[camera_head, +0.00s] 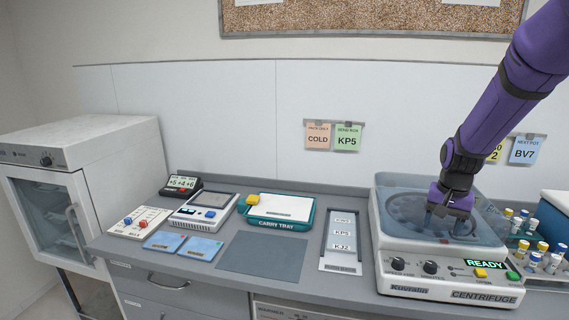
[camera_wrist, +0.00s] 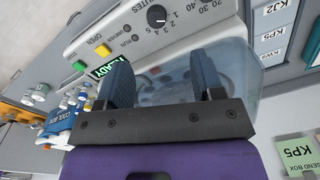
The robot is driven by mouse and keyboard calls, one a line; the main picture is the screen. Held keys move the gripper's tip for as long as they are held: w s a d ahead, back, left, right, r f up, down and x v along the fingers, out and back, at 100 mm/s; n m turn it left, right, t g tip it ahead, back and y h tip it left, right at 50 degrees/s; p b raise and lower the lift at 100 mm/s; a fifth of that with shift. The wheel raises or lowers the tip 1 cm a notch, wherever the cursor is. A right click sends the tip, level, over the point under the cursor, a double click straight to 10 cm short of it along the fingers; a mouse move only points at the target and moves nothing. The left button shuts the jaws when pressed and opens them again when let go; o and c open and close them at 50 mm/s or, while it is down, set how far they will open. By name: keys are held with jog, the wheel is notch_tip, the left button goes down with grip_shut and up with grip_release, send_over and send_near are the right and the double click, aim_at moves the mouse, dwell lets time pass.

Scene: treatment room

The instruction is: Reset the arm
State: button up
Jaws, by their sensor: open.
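My purple arm reaches in from the upper right in the head view. My gripper (camera_head: 450,222) points down over the centrifuge (camera_head: 400,246), at its bluish see-through lid area. In the wrist view my gripper (camera_wrist: 163,85) is open, with two dark blue fingers apart and nothing between them. The centrifuge (camera_wrist: 130,32) lies beyond the fingers there, with its dials and a lit READY display. I cannot tell whether the fingertips touch the lid.
Racks of capped tubes (camera_head: 532,262) stand right of the centrifuge, near a blue-sided box (camera_head: 552,212). Left of it are a label board (camera_head: 342,262), a carry tray (camera_head: 291,224), a grey mat (camera_head: 262,256) and small devices. The wall with hanging cards (camera_head: 347,137) rises behind.

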jog(key=s+a+r+n+t, duration=0.2)
jog(key=s+a+r, duration=0.35)
jog(key=r, duration=0.45)
jog(key=s+a+r+n+t, duration=0.1)
jog(key=s+a+r, duration=0.1)
jog(key=s, duration=0.4)
jog(key=s+a+r+n+t, duration=0.1)
jog(key=s+a+r+n, duration=0.1)
jog(key=s+r, duration=0.2)
jog(key=s+a+r+n, duration=0.2)
jog(key=s, duration=0.8)
jog(key=shift+a+r+t, duration=0.2)
jog(key=shift+r+t, duration=0.2)
